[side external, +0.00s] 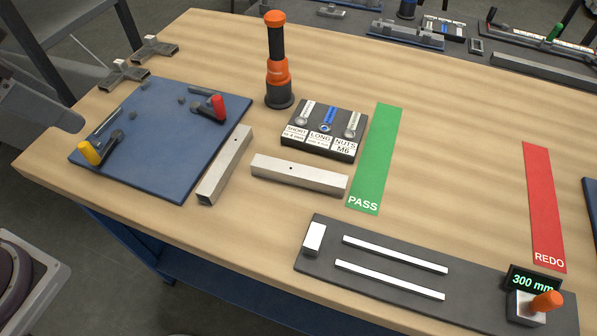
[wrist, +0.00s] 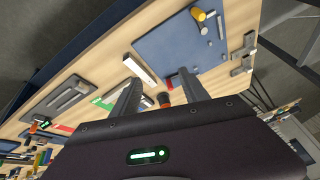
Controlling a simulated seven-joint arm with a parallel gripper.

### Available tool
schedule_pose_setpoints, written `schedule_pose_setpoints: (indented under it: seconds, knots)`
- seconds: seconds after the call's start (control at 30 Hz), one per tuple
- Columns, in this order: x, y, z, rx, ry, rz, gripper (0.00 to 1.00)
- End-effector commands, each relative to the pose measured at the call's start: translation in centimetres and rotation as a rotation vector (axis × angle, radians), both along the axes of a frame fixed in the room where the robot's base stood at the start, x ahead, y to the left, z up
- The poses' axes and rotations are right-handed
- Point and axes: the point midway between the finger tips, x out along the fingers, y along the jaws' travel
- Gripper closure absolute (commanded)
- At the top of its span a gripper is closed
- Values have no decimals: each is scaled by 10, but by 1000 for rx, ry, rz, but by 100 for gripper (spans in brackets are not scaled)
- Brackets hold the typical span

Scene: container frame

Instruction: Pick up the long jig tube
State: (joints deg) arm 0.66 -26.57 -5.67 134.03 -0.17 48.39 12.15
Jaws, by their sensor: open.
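Two square, silver-grey metal tubes lie on the wooden bench in the side view. One tube (side external: 225,166) lies at an angle along the right edge of the blue jig plate (side external: 150,172). The other tube (side external: 298,176), with a small hole in its side, lies crosswise before the labelled bin block. They look close in length, so I cannot tell which is the long one. In the wrist view my gripper (wrist: 160,78) is open and empty, high above the bench. A pale tube (wrist: 140,70) shows near the left finger, well below it.
An orange-black driver (side external: 277,65) stands upright behind the tubes, beside the bin block (side external: 322,132). Clamps with red and yellow handles rise from the jig plate. A green PASS strip (side external: 376,160), red REDO strip (side external: 544,205) and dark measuring fixture (side external: 400,268) lie rightward.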

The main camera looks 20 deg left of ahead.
Motion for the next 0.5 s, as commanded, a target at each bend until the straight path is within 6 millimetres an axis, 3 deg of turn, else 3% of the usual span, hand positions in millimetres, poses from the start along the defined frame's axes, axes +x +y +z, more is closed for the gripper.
schedule_pose_setpoints:
  seconds: [0.1, 0.23, 0.4, 0.5]
  knots:
    - [64, -42, -18, 77, 83, -325, 47]
    - [124, -107, -62, 78, 139, -712, 47]
    - [165, -184, -127, -13, 138, -1075, 47]
    - [174, -209, -149, -57, 120, -1177, 47]
